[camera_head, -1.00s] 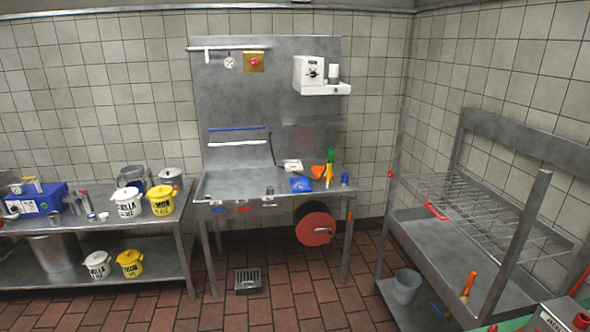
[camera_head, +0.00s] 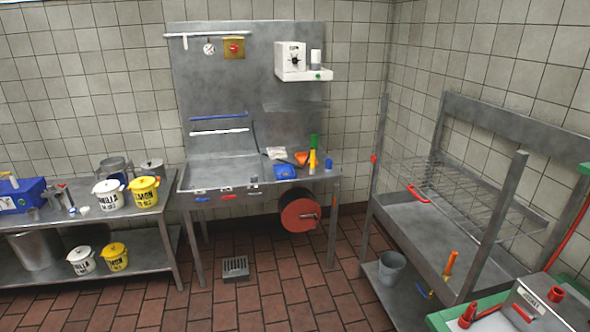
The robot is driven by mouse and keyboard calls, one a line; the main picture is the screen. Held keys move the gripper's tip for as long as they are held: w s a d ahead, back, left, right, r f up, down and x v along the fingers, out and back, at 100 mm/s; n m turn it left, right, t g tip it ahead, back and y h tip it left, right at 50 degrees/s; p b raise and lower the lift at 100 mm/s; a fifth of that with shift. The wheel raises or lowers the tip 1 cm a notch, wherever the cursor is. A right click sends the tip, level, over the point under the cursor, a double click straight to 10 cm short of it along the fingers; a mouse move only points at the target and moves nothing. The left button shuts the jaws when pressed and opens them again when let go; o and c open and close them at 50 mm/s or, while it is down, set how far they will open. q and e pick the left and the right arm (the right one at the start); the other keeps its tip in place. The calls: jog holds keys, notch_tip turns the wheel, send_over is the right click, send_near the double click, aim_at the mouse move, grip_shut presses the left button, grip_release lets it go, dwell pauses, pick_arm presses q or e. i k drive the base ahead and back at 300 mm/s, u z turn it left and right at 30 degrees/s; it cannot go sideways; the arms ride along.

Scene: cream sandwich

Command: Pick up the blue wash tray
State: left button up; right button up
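A small flat blue object (camera_head: 285,172), which looks like a tray, lies on the right part of the steel worktable (camera_head: 215,178) by the back wall. A larger blue box (camera_head: 25,195) stands on the left steel table, cut by the left edge of the view, with several things in or on it. I cannot tell for certain which of the two is the wash tray. Neither of my grippers is in view, and nothing is seen touching either blue object.
Green and yellow bottles (camera_head: 313,160) and a small blue cup (camera_head: 328,163) stand near the flat blue object. A red reel (camera_head: 300,214) hangs below the worktable. A steel rack unit (camera_head: 400,225) stands at right, a green-edged counter (camera_head: 440,319) at lower right. Tiled floor (camera_head: 290,285) is open ahead.

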aim_at(284, 169)
jog(key=u, duration=0.4)
jog(key=k, duration=0.5)
jog(key=z, duration=0.2)
jog(key=i, duration=1.75)
jog(key=z, duration=0.3)
jog(key=i, duration=1.95)
jog(key=u, duration=0.55)
